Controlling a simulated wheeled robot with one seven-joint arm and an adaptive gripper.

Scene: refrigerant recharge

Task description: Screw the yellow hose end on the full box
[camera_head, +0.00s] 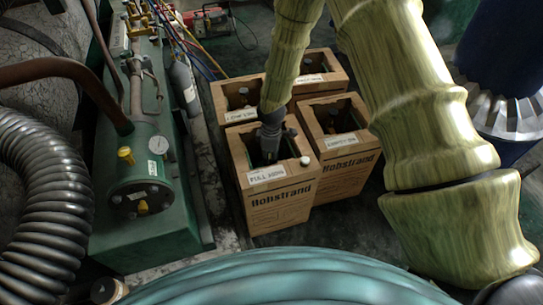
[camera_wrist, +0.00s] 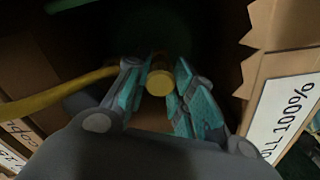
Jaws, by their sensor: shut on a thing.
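The full box (camera_head: 280,205) is an open-topped cardboard box labelled "FULL 100%", at the front of the box group in the head view. Its label also shows at the right of the wrist view (camera_wrist: 284,115). My gripper (camera_head: 268,148) points down into the box opening. In the wrist view my fingers are shut on the yellow hose end (camera_wrist: 160,80), a round yellow piece between the pads. The yellow hose (camera_wrist: 60,97) runs off to the left. The box interior is dark, and I cannot tell whether the hose end touches the valve inside. The head view hides the fingertips.
Other open cardboard boxes stand close behind (camera_head: 236,98) and to the right (camera_head: 340,145), with bottle tops inside. A green machine (camera_head: 150,190) with pipes and a gauge is on the left. A red device (camera_head: 205,22) lies at the back. Floor is clear right of the boxes.

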